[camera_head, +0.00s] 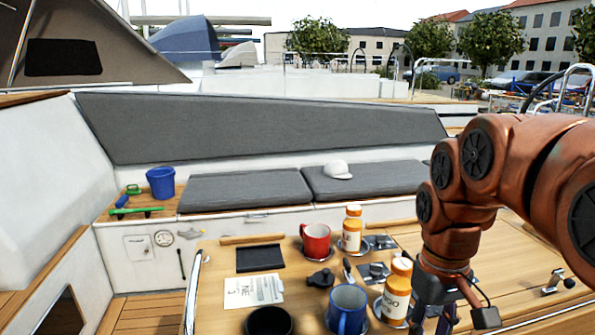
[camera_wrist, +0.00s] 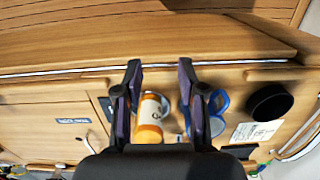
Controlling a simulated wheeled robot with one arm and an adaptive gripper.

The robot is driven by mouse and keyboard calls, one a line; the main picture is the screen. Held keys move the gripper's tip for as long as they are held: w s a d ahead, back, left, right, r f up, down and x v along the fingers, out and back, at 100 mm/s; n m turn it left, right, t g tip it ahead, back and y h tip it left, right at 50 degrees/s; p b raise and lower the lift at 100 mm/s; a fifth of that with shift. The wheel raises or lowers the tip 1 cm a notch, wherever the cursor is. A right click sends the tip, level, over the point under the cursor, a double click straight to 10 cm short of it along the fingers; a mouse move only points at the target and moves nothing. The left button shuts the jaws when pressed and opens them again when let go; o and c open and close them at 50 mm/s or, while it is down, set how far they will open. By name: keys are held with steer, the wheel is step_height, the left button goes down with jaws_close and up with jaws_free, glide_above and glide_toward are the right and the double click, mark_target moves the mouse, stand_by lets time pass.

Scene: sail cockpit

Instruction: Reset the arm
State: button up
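My gripper (camera_wrist: 160,80) is at the end of my arm, above the right part of the wooden table (camera_head: 222,318). In the wrist view its two fingers are spread apart with nothing held between the tips. A white bottle with an orange cap (camera_wrist: 150,118) shows between the fingers, beyond and below them. In the head view a bottle with an orange label (camera_head: 396,292) stands upright just left of my gripper (camera_head: 437,318). My arm bends down from the right side of the head view.
On the table are a blue mug (camera_head: 347,311), a red mug (camera_head: 315,241), a second bottle (camera_head: 352,229), a black bowl (camera_head: 268,322) and a paper (camera_head: 253,291). A blue bucket (camera_head: 161,182) and a white cap (camera_head: 338,170) are on the bench behind.

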steer(key=s+a+f+m+p, duration=0.1)
steer(key=s+f, duration=0.3)
steer(key=s, duration=0.4)
steer(key=s+a+f+m+p, duration=0.1)
steer(key=s+f, duration=0.3)
steer(key=s, duration=0.4)
steer(key=shift+s+a+g+p, duration=0.25)
steer(key=shift+s+g+p, duration=0.15)
steer(key=shift+p, duration=0.05)
steer(key=shift+c, duration=0.3)
